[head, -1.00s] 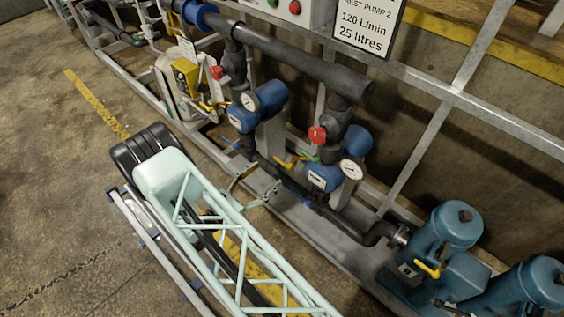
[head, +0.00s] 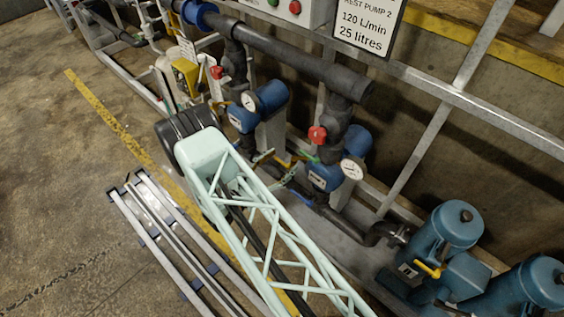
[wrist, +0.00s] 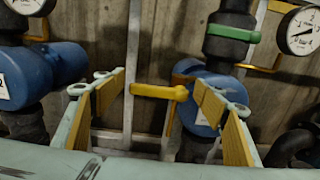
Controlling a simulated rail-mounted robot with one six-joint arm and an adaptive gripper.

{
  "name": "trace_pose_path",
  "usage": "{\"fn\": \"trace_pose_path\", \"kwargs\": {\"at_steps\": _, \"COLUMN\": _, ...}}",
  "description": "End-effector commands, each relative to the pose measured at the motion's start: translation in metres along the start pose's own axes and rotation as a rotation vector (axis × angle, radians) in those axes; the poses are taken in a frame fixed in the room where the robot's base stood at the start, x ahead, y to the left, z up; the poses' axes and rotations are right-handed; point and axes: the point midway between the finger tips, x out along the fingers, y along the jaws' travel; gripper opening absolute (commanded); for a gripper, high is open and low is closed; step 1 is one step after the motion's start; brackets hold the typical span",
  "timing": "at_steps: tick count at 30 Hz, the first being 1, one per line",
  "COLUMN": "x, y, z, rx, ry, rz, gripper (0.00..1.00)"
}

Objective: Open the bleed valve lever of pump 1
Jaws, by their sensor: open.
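A yellow lever (wrist: 155,91) lies roughly level in the middle of the wrist view, with a yellow stem below its right end. My gripper (wrist: 160,78) is open, its two yellow-padded fingers on either side of the lever in the picture. I see no clear contact, and the depth between them is hard to judge. A blue pump (wrist: 205,98) sits behind the right finger. In the head view, my gripper (head: 273,165) is small beside the right-hand blue pump (head: 325,177), near a yellow lever (head: 297,158). No pump number for this lever is readable.
A green handle (wrist: 232,33) and a pressure gauge (wrist: 300,30) are at upper right in the wrist view. Another blue pump (wrist: 45,70) is at left. Pipes and the grey frame (head: 480,110) crowd the head view. Open floor (head: 60,190) lies to the left.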

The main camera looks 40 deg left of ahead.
Motion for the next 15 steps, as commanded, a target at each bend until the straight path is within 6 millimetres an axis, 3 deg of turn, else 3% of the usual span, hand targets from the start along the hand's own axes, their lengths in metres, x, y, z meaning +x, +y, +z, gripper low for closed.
{"fn": "trace_pose_path", "kwargs": {"at_steps": 11, "x": 0.0024, "y": -0.0003, "z": -0.0001, "rx": 0.0, "ry": 0.0, "rz": 0.0, "gripper": 0.65}}
{"fn": "trace_pose_path", "kwargs": {"at_steps": 15, "x": 0.0023, "y": -0.0002, "z": -0.0001, "rx": 0.0, "ry": 0.0, "rz": 0.0, "gripper": 0.53}}
